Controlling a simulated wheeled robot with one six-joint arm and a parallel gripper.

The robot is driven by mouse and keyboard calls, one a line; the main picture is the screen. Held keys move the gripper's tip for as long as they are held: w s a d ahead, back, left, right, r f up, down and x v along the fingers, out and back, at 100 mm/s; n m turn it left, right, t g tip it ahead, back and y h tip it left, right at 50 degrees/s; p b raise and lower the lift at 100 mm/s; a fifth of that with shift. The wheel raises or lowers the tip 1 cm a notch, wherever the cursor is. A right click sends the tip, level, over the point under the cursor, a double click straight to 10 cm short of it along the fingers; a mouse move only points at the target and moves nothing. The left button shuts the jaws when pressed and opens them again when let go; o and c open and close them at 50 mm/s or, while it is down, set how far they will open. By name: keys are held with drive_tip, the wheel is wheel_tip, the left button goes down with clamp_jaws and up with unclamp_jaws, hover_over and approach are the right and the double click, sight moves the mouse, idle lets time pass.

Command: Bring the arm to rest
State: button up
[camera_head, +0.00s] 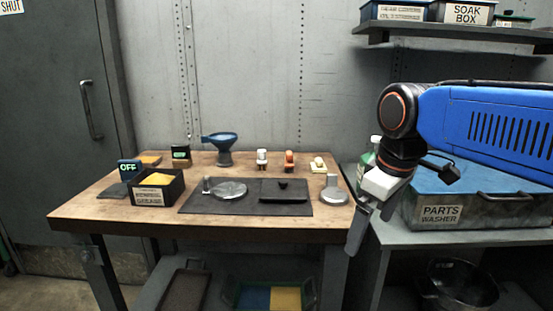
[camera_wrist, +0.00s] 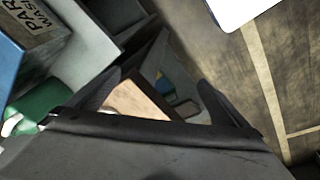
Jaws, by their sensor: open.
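My gripper (camera_head: 371,226) hangs pointing down at the right end of the wooden table (camera_head: 95,207), in front of the gap between the table and the parts washer. Its jaws are open and I see nothing held between them. In the wrist view my gripper (camera_wrist: 175,95) shows its two dark fingers spread apart, with part of the wooden table (camera_wrist: 138,100) and the lower shelf area beyond them. My blue arm reaches in from the right edge of the head view.
A blue-lidded parts washer (camera_head: 465,213) stands at right, beside a green bottle (camera_head: 368,158). A wall shelf (camera_head: 460,34) hangs above. A grey door (camera_head: 45,130) is at left.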

drive_tip(key=s+d+f+m+t, duration=0.1)
drive_tip(key=s+d+f+m, duration=0.3)
drive_tip(key=f, duration=0.3)
drive_tip(key=s+d+f+m+t, duration=0.1)
drive_tip(key=s+d+f+m, duration=0.3)
drive_tip(key=s+f, duration=0.3)
drive_tip(key=shift+s+d+f+h, duration=0.3)
drive_tip(key=shift+d+f, duration=0.25)
drive_tip(key=shift+f, duration=0.05)
